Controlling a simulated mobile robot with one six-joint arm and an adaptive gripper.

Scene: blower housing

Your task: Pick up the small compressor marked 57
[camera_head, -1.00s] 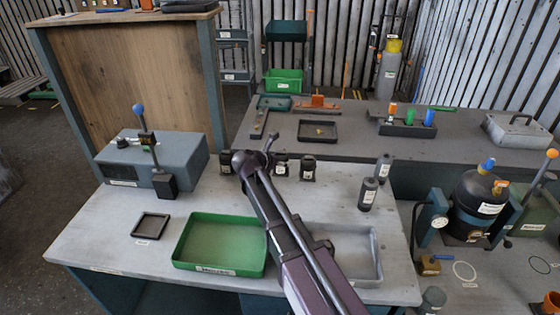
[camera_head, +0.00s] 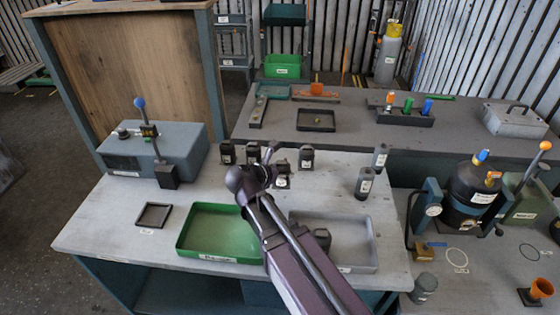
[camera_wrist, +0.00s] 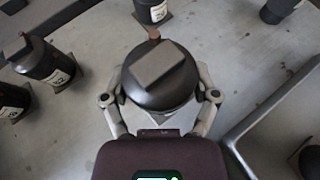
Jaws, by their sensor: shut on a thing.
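My gripper (camera_wrist: 162,100) is shut around a small black compressor (camera_wrist: 158,80), one finger on each side of its body. The wrist view looks down on its flat top plate and a small brownish stub. Its label faces out of that view, so I cannot read its number. In the head view the held compressor (camera_head: 282,175) is just right of my gripper (camera_head: 268,158), with a pale label too small to read. I cannot tell whether it is clear of the bench.
Similar compressors stand close by at the left (camera_wrist: 52,65), ahead (camera_wrist: 150,10) and ahead right (camera_wrist: 280,8). Another sits in the grey tray (camera_head: 365,266). A green tray (camera_head: 190,250) lies left of my arm. A grey lever device (camera_head: 180,148) stands at the bench's left.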

